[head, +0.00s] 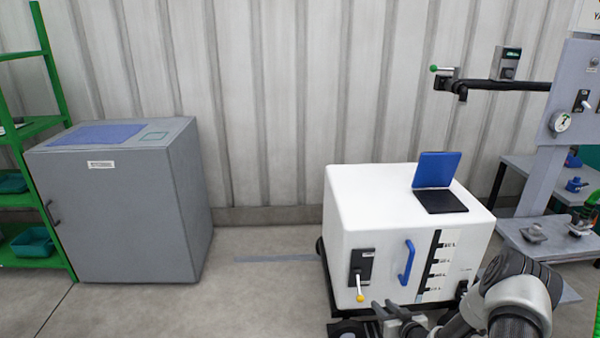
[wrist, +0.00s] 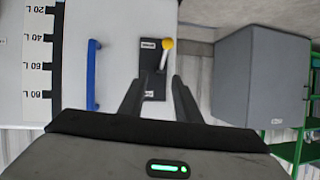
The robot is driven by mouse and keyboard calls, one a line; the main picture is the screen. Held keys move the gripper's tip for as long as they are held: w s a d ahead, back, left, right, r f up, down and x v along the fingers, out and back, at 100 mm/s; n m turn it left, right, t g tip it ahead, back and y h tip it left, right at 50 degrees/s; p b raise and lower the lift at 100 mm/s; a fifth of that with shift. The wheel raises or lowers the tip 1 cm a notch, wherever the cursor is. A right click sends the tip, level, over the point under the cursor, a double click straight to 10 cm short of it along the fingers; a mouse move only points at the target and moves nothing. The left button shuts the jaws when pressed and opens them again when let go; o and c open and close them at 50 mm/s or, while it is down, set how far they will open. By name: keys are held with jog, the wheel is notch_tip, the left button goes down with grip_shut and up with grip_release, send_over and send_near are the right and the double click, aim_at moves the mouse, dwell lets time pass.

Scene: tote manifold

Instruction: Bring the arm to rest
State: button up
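My gripper (head: 388,312) is in front of the lower front face of a white tote (head: 345,205), low in the head view. In the wrist view its two dark fingers (wrist: 158,92) are apart with nothing held between them. Beyond the fingertips is a black plate with a lever ending in a yellow knob (wrist: 167,44). The same yellow knob (head: 360,297) hangs at the lower end of the lever in the head view. The fingers look clear of the lever, though the exact gap cannot be told. My arm comes in from the lower right.
The white tote carries a blue handle (head: 407,262), a level scale and a blue-lidded device (head: 436,170) on top. A grey cabinet (head: 120,215) and green rack stand left. A grey panel post (head: 545,170) with a gauge and horizontal bar stands right. Floor between cabinet and tote is clear.

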jog(key=w+r+n+g+h, duration=0.1)
jog(key=w+r+g+h, duration=0.15)
jog(key=r, duration=1.65)
jog(key=s+a+r+g+h, duration=0.1)
jog(key=s+a+r, duration=0.15)
jog(key=r, duration=0.55)
jog(key=s+a+r+g+h, duration=0.1)
jog(key=s+r, duration=0.3)
jog(key=r, duration=0.5)
jog(key=s+a+r+m+g, duration=0.1)
jog(key=s+a+r, duration=0.35)
jog(key=s, duration=0.35)
jog(key=s+a+r+m+g, duration=0.1)
jog(key=s+a+r, duration=0.2)
jog(key=s+r, duration=0.35)
jog(key=s+a+y, duration=0.1)
jog(key=s+a, duration=0.1)
jog(key=s, duration=0.6)
jog(key=s+a+y, duration=0.1)
jog(key=s+a, duration=0.2)
jog(key=s, duration=0.5)
jog(key=shift+s+g, duration=0.35)
jog(key=shift+g, duration=0.1)
